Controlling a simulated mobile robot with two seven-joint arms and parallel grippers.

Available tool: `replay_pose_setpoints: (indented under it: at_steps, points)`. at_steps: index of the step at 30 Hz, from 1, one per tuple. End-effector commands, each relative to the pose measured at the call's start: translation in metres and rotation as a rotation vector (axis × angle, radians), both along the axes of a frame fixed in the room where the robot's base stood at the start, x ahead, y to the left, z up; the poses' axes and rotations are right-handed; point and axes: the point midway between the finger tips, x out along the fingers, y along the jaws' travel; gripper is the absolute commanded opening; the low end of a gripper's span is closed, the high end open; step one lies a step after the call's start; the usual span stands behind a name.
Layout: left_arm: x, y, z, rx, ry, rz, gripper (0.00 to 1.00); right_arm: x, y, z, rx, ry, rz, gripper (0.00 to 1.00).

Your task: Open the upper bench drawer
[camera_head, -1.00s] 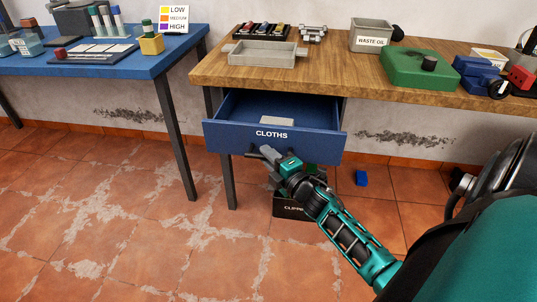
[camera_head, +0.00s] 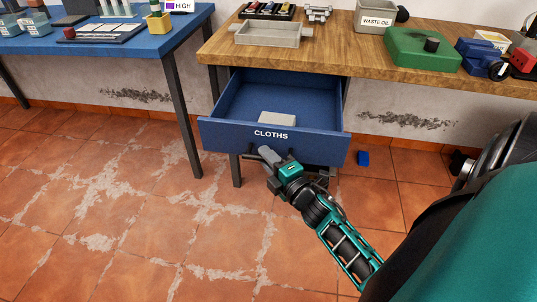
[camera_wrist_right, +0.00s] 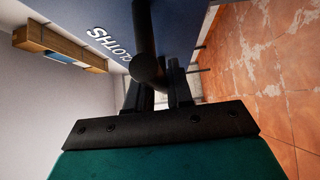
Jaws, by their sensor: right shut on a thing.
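The blue upper bench drawer (camera_head: 225,133), labelled CLOTHS, stands pulled out under the wooden bench. A pale block-like thing (camera_head: 277,118) lies inside it. My right gripper (camera_head: 262,155) is at the drawer's front, below the label, shut on the dark bar handle. The right wrist view shows the handle (camera_wrist_right: 146,45) between the two fingers (camera_wrist_right: 157,92), with the blue drawer front (camera_wrist_right: 95,15) behind it. The gripper hides part of the handle in the head view. My left gripper is not in view.
The wooden bench (camera_head: 330,50) carries a grey tray (camera_head: 268,40), a waste oil bin (camera_head: 376,18) and a green box (camera_head: 420,52). A blue table (camera_head: 130,68) stands at the left. A small blue block (camera_head: 363,158) lies on the floor. The tiled floor at front left is clear.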

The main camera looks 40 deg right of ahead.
Motion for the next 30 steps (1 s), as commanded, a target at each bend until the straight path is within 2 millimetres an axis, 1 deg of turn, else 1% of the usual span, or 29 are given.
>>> replay_pose_setpoints:
  at_steps: [7,8,13,20,23,26,30]
  points:
    - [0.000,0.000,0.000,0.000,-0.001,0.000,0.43,0.000,0.000,0.000,-0.001,0.000,0.000,0.00]
    - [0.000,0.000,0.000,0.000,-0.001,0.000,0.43,0.000,0.000,0.000,-0.001,0.000,0.000,0.24]
    - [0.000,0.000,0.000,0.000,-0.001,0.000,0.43,0.000,0.000,0.000,0.000,0.001,0.000,0.40]
    - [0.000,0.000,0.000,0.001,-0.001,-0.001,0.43,0.000,0.000,0.000,0.000,0.000,0.000,0.41]
    - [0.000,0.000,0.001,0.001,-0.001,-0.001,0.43,-0.005,0.000,0.000,0.000,0.002,0.000,0.41]
    - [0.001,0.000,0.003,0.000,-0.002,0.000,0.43,-0.017,0.001,-0.001,0.001,0.004,-0.001,0.41]
    - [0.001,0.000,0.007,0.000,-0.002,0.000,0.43,-0.045,0.003,-0.001,0.002,0.005,-0.002,0.41]
